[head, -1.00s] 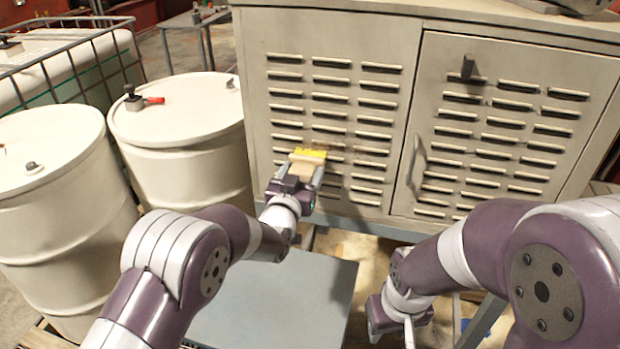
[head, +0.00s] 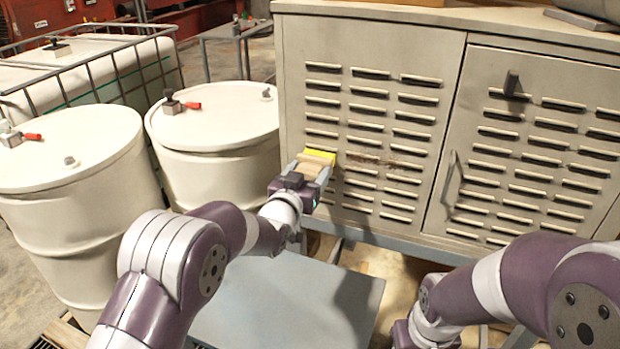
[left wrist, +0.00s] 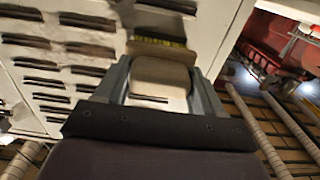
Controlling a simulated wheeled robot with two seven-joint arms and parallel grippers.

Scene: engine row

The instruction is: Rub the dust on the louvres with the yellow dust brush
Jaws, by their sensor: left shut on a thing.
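The yellow dust brush (head: 319,157) is held by its wooden block in my left gripper (head: 312,172). Its yellow bristles are at the left column of louvres (head: 366,110) on the cabinet's left panel; whether they touch the metal I cannot tell. The left wrist view shows the wooden block (left wrist: 160,76) between the two fingers, with the bristle edge beyond it close to the panel. A brownish dust patch (head: 385,162) lies on the louvres to the right of the brush. My right gripper (head: 425,335) is low at the bottom edge, mostly cut off, with its fingers not visible.
A cabinet door (head: 530,140) with its own louvres, a handle and a dark latch is on the right. White drums (head: 215,125) stand left of the cabinet, with a caged tank behind. A grey platform (head: 290,300) lies below my left arm.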

